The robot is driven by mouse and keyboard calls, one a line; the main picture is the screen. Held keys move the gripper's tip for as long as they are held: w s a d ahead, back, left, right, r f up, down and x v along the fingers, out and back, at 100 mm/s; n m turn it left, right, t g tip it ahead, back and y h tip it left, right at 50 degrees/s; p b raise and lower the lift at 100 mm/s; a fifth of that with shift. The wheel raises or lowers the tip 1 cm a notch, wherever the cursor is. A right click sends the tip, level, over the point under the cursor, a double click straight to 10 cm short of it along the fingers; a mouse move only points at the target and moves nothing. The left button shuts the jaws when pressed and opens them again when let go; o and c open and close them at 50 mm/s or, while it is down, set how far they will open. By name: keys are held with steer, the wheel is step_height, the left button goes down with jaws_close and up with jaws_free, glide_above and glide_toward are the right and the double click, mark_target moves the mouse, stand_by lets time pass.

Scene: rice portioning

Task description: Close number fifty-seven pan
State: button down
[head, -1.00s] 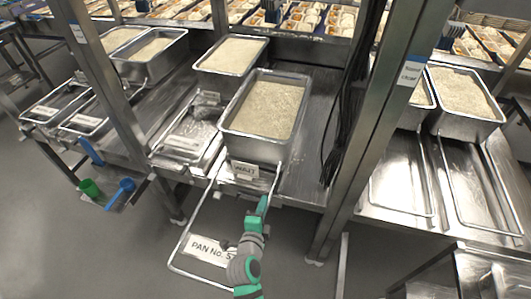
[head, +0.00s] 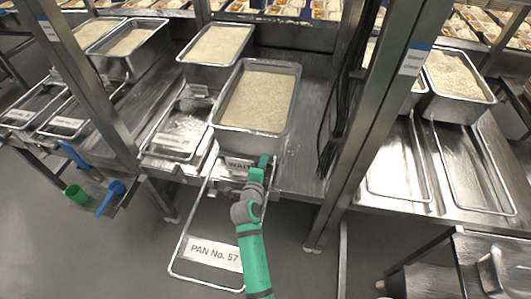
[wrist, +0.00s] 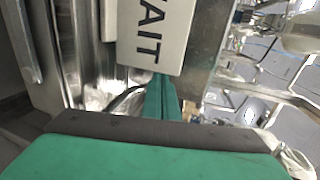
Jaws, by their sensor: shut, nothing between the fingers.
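The number fifty-seven pan (head: 250,142) is a steel pan full of pale rice at the front of the middle shelf. A wire frame (head: 180,240) with a plate (head: 213,254) reading "PAN No. 57" sticks out below it over the floor. A white "WAIT" sign (head: 238,164) is on the pan's front side, and it shows large in the wrist view (wrist: 150,35). My gripper (head: 264,162) is shut and empty, with its green fingertips (wrist: 162,95) at the sign's edge. I cannot tell whether they touch it.
A second rice pan (head: 213,70) stands behind, and more pans (head: 131,60) stand at the left. A steel post (head: 375,120) and dark cables (head: 340,100) are right of the pan. Green and blue scoops (head: 110,198) hang at the left. The floor in front is clear.

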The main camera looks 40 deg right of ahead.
mark_target(268, 147)
steer(key=w+d, duration=0.2)
steer(key=shift+w+d+r, duration=0.1)
steer(key=shift+w+d, duration=0.1)
steer(key=shift+d, duration=0.2)
steer(key=shift+w+d, duration=0.1)
steer(key=shift+w, duration=0.05)
